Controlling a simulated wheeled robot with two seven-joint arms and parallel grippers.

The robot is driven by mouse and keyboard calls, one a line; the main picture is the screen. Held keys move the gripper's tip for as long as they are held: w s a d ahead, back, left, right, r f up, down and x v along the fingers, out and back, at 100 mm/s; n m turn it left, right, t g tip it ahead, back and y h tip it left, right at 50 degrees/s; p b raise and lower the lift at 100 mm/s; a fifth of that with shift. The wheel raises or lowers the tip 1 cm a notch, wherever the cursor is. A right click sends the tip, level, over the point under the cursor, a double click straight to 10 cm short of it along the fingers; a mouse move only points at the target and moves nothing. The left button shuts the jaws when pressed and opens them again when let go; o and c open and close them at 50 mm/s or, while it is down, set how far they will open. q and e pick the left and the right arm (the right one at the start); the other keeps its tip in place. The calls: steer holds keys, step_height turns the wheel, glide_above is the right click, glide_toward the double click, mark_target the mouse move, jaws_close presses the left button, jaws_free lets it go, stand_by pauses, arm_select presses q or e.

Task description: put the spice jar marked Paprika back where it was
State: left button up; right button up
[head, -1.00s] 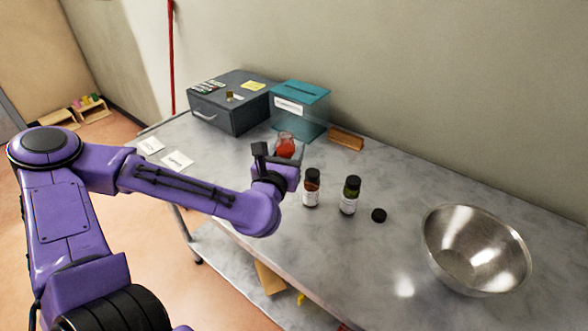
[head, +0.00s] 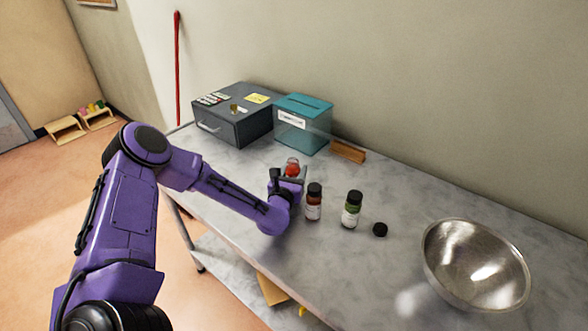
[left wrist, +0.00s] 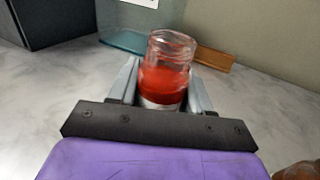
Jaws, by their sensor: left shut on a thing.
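An open, lidless glass jar of red powder (head: 292,169) is between the fingers of my left gripper (head: 288,178). In the left wrist view the jar (left wrist: 168,70) stands upright between the fingers, which are shut on it. Its label is mostly hidden, so I cannot read a name. I cannot tell whether its base touches the table. A reddish-brown jar with a black cap (head: 314,203) stands just right of the gripper. A green jar with a black cap (head: 352,210) stands further right. Their labels are too small to read. My right gripper is not in view.
A loose black cap (head: 380,229) lies right of the green jar. A steel bowl (head: 476,264) stands at the right. A grey metal box (head: 225,125), a teal-topped clear box (head: 303,108) and a wooden block (head: 348,151) line the wall. The grey tabletop (head: 300,250) is clear in front.

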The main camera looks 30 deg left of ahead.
arm_select(q)
steer(key=shift+f, duration=0.1)
steer(key=shift+f+b, duration=0.15)
steer(key=shift+b, duration=0.15)
steer(key=o, duration=1.1)
steer(key=shift+o, duration=0.2)
steer(key=shift+r+p, duration=0.4)
steer(key=shift+p, duration=0.05)
steer(key=b+v, duration=0.1)
steer(key=v, duration=0.2)
steer(key=b+v, duration=0.1)
steer(key=v, duration=0.3)
steer(key=b+v, duration=0.1)
steer(key=v, duration=0.3)
steer(key=shift+s+f, duration=0.1)
steer(key=shift+f, duration=0.2)
steer(key=shift+s+d, duration=0.2)
steer(key=shift+s, duration=0.25)
